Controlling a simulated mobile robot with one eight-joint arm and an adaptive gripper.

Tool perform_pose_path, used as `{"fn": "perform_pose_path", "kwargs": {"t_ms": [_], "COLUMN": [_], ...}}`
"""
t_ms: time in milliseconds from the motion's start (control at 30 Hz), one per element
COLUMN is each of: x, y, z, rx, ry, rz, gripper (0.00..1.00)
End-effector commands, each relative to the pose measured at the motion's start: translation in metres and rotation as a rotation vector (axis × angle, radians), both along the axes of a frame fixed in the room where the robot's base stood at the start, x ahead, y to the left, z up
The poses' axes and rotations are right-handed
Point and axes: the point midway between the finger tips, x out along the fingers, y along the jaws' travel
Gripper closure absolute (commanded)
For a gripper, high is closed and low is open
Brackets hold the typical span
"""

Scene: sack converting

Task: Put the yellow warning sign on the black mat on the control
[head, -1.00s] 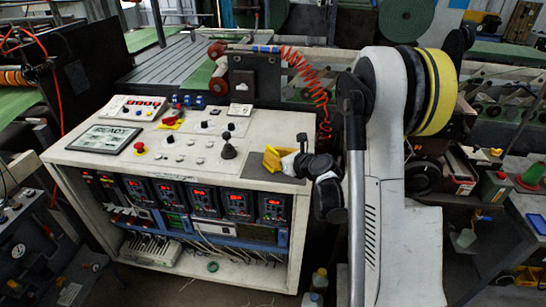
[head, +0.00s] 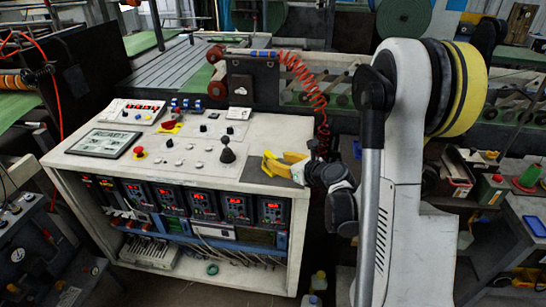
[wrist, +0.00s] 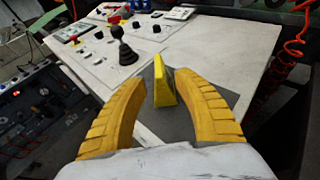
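The yellow warning sign stands upright on the dark mat (wrist: 182,122) in the wrist view (wrist: 164,84). The mat lies at the right front corner of the white control desk (head: 230,128). In the head view the sign (head: 268,160) is small and merges with my yellow fingers. My gripper (wrist: 158,76) is open, with its two curved fingers spread on either side of the sign. A gap shows between the sign and each finger. In the head view my gripper (head: 280,164) is low over the mat and hides part of it.
A black joystick (wrist: 121,50) rises from the desk left of the mat. Red stop buttons and a flat display (head: 104,142) sit farther left. A red coiled hose (head: 305,78) hangs behind the desk's right corner. The desk top behind the mat is clear.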

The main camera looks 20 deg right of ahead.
Motion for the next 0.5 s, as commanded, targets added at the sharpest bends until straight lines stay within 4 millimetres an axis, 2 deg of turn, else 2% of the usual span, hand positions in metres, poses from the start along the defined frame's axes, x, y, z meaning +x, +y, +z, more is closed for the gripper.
{"fn": "perform_pose_path", "kwargs": {"t_ms": [100, 300, 367, 433, 467, 500], "x": [-0.026, -0.055, -0.059, -0.059, -0.057, -0.053], "y": [-0.006, -0.011, -0.012, -0.01, -0.009, -0.007], "z": [0.012, 0.022, 0.024, 0.035, 0.043, 0.06], "rx": [0.0, 0.001, 0.002, 0.03, 0.054, 0.106], "ry": [0.0, 0.0, -0.001, -0.02, -0.036, -0.068], "rz": [-0.004, -0.001, -0.003, -0.017, -0.031, -0.058], "gripper": [0.64, 0.64, 0.64, 0.64, 0.64, 0.64]}}
